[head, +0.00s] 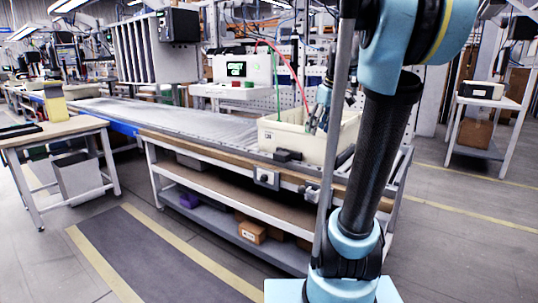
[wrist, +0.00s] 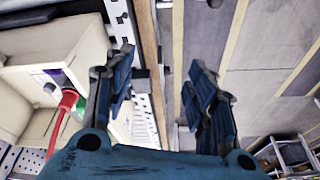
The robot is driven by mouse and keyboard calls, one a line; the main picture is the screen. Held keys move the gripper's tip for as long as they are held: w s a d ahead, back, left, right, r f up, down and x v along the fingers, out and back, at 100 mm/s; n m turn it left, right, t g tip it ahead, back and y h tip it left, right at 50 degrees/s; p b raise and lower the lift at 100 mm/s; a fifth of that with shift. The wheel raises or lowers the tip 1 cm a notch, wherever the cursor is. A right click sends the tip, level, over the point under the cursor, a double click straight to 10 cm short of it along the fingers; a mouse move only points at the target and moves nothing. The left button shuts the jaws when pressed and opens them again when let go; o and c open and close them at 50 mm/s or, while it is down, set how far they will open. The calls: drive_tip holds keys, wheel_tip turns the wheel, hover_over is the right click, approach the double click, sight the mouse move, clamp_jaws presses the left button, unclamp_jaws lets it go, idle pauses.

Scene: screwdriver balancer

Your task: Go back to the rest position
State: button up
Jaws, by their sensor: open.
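My gripper (head: 317,122) is open, with its fingers pointing down in front of the cream bin on the workbench in the head view. In the wrist view my gripper (wrist: 158,75) has its two blue fingers wide apart, with nothing between them. The bench's wooden edge and the floor show beyond the gap. A red tool or connector with a red cord (wrist: 68,101) is at the left in the wrist view, apart from the fingers.
The cream bin (head: 275,137) stands on the right end of the conveyor bench (head: 205,150). Shelves below hold a cardboard box (head: 252,232). A small wooden-topped table (head: 55,132) stands left, and a white cart (head: 484,103) stands right. Floor in front is clear.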

drive_tip(key=s+f+m+h, duration=0.2)
drive_tip(key=s+f+m, duration=0.5)
drive_tip(key=s+f, duration=1.7)
drive_tip(key=shift+s+a+f, duration=0.15)
drive_tip(key=shift+s+f, duration=0.1)
drive_tip(key=shift+s, duration=0.8)
